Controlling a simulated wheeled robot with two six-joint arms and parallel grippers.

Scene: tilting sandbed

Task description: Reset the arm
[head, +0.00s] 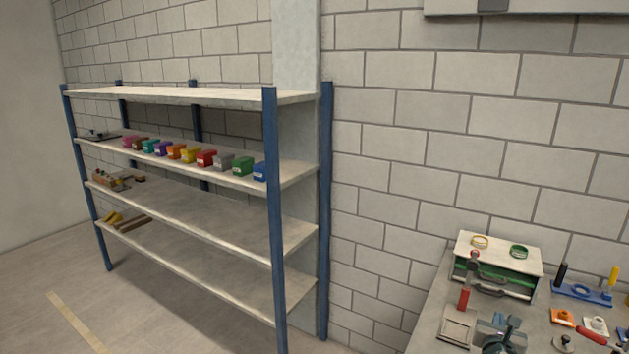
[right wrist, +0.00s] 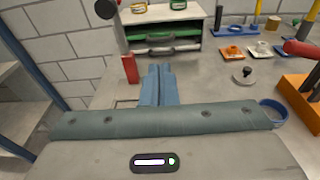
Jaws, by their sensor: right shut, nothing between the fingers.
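My right gripper (right wrist: 158,70) shows in the right wrist view with its two blue fingers together and nothing between them. It points over the grey workbench (right wrist: 205,80) toward the drawer box. In the head view the right gripper (head: 499,332) appears at the bottom edge, over the bench's left part, partly cut off by the frame. A red upright block (right wrist: 130,68) stands just left of the fingertips in the wrist view; it also shows in the head view (head: 463,299). My left gripper is in neither view.
A drawer box (head: 497,262) with green drawers stands at the bench's back, two rings on top. Fixtures and tools, including a blue holder (head: 583,292), fill the right side. A blue-posted shelf rack (head: 200,97) with colored bins stands left. Floor lies between.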

